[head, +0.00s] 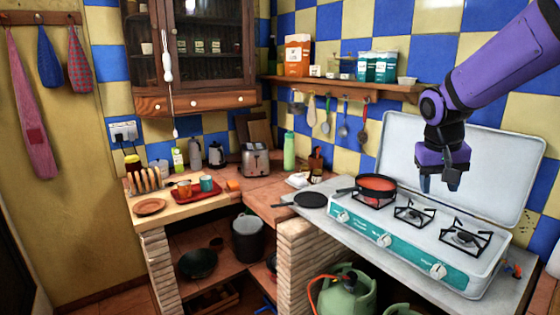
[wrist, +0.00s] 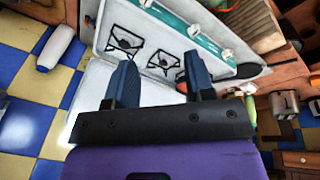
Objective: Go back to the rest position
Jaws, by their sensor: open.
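My gripper (head: 439,183) hangs from my purple arm in front of the raised white stove lid, above the stove's right part. In the wrist view my gripper (wrist: 158,82) shows two dark blue fingers spread apart with nothing between them. The white and teal gas stove (head: 415,235) stands on the right counter below it. A pan with red content (head: 376,184) sits on the stove's left burner, apart from my gripper.
The stove lid (head: 398,148) stands upright behind the burners. A wooden shelf (head: 350,86) with boxes and hanging utensils is on the back wall. A dark flat pan (head: 310,199) lies left of the stove. A toaster (head: 256,160) and a red tray (head: 197,191) stand further left.

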